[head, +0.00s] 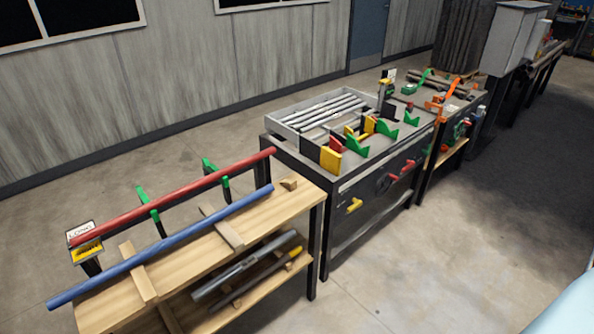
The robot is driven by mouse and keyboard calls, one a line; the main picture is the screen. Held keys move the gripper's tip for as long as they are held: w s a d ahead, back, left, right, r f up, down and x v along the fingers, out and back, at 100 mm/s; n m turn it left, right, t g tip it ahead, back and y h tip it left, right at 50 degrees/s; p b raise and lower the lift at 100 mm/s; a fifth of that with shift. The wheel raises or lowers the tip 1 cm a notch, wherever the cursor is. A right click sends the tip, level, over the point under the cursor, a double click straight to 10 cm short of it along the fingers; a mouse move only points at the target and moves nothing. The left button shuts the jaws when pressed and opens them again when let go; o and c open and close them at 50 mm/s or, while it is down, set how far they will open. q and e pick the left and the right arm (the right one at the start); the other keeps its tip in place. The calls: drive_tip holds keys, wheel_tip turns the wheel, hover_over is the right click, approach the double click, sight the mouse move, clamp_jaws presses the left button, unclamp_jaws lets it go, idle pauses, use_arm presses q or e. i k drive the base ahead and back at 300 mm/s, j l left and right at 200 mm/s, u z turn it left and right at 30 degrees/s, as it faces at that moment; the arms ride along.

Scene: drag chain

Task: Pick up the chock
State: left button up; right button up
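A small wooden wedge-shaped block (290,183), which looks like the chock, lies on the top of the wooden bench (190,264) near its far right corner. It sits just beyond the right end of the blue pipe (160,247) and appears apart from it. Neither of my grippers is in view.
A red pipe (172,197) rests on green-topped supports behind the blue pipe, which lies across wooden blocks. Dark pipes (245,265) lie on the lower shelf. A dark workbench (375,195) with coloured parts and a rod tray stands beyond. The floor (440,270) at right is clear.

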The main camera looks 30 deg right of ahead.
sight(291, 184)
drive_tip(key=z, duration=0.95)
